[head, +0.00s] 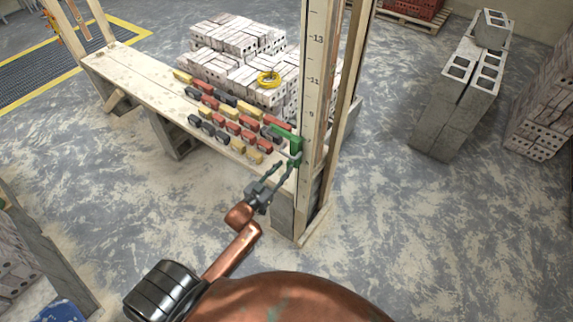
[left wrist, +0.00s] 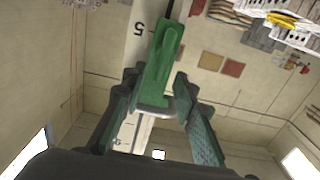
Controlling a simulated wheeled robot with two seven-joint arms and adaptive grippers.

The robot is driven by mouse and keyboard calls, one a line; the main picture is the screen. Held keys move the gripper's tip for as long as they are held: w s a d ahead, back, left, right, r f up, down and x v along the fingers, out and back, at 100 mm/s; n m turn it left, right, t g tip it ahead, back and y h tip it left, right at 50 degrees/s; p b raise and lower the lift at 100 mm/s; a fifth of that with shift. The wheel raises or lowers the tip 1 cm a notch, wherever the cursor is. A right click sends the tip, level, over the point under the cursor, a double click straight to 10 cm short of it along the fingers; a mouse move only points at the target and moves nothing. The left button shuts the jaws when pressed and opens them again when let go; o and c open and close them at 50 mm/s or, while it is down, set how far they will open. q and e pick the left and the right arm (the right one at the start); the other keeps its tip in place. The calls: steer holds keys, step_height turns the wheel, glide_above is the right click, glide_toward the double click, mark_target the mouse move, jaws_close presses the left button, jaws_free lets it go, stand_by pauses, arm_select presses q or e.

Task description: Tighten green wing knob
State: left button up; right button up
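A green clamp-like piece (head: 287,137) sits on the upright numbered board (head: 313,85), with a smaller green part just below it. I cannot tell which part is the wing knob. In the left wrist view a long green part (left wrist: 162,65) stands between the fingers, with a pale grey rounded end at its bottom. My left gripper (head: 282,168) is just below and in front of the green piece. Its fingers (left wrist: 160,105) are spread on either side of the green part, with a gap at the right; contact at the left is unclear. My right gripper is not in view.
A wooden plank bench (head: 130,78) left of the board carries several red, yellow and grey small blocks (head: 232,125). Stacked pale bricks (head: 235,45) with a yellow coil (head: 268,79) stand behind it. Grey concrete blocks (head: 440,125) stand at the right. Floor between is clear.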

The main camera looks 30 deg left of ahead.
mark_target(290, 164)
arm_select(q)
steer(key=shift+w+d, duration=0.1)
steer(key=shift+w, duration=1.35)
steer(key=shift+c, duration=0.3)
steer(key=shift+f, duration=0.1)
jaws_close()
